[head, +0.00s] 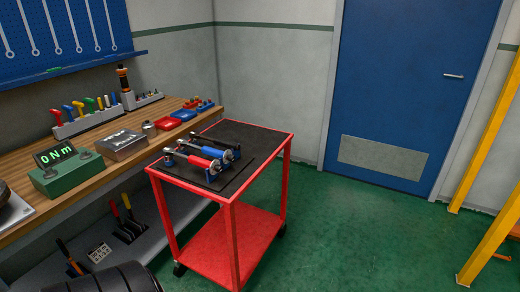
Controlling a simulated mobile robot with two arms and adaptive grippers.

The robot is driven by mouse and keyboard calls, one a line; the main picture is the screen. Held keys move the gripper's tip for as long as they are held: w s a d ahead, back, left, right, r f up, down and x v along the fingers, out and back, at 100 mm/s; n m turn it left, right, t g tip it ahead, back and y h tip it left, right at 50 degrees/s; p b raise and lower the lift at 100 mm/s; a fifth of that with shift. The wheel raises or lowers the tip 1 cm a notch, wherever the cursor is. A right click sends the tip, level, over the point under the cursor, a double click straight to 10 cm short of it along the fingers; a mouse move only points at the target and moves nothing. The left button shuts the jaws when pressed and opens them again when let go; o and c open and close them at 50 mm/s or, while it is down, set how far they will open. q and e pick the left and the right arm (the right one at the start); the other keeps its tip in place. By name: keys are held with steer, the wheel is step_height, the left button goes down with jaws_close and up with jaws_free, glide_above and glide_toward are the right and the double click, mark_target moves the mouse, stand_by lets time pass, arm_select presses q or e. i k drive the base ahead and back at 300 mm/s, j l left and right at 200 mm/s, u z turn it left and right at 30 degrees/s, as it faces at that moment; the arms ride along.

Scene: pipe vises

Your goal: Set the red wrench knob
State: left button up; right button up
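A wooden workbench (95,186) stands left of the cart, with a green display box (66,172) reading "0 Nm", a metal box (122,145) and coloured tools. The green floor (340,235) right of the cart is clear. Yellow posts (490,245) stand at the far right.

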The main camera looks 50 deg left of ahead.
mark_target(219, 168)
steer(key=i+l+u, duration=0.1)
steer(key=i+u, duration=0.15)
steer(key=i, duration=0.25)
steer(key=i+l+u, duration=0.3)
steer(key=i, duration=0.2)
steer(key=j, duration=0.1)
